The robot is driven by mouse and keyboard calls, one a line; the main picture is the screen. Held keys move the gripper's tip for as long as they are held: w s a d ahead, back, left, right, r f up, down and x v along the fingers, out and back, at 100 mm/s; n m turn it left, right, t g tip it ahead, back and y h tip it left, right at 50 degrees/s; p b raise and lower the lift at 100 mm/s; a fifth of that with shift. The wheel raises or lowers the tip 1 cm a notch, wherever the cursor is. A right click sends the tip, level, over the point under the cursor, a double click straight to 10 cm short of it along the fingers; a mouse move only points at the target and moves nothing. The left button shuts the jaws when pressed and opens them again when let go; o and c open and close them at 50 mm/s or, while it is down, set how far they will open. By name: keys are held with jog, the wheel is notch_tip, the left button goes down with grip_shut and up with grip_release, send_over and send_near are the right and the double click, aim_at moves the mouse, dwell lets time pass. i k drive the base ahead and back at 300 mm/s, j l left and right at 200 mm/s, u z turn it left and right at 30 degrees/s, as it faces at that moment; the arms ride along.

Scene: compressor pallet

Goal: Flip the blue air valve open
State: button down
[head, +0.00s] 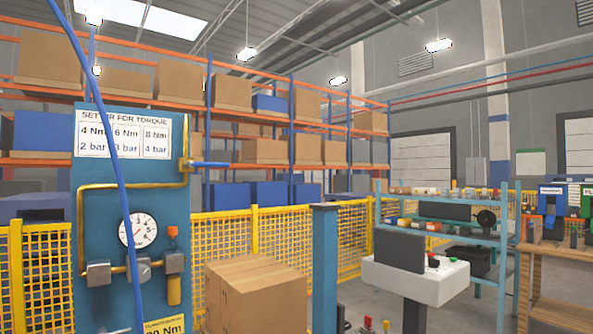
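The blue air valve (209,164) has a blue lever on a brass body, at the upper right edge of a blue panel (105,210) in the head view. The lever points out to the right, roughly level, crosswise to the short upright brass pipe at its body. A brass pipe (130,185) runs left from below the valve and down the panel's left side to grey fittings. My gripper is not in view, and nothing touches the lever.
A round gauge (137,230) and a torque sign (122,134) are on the panel. A blue hose (107,120) hangs in front of it. Cardboard boxes (254,294), a blue post (325,270) and a grey pedestal (415,280) stand to the right. Yellow mesh fencing (280,238) runs behind.

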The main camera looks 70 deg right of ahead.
aim_at(189, 164)
jog(key=k+l, duration=0.2)
jog(key=l, duration=0.2)
jog(key=k+l+z, duration=0.1)
jog(key=l, duration=0.25)
jog(key=k+l+z, duration=0.1)
jog(key=l, duration=0.35)
jog(key=k, duration=0.1)
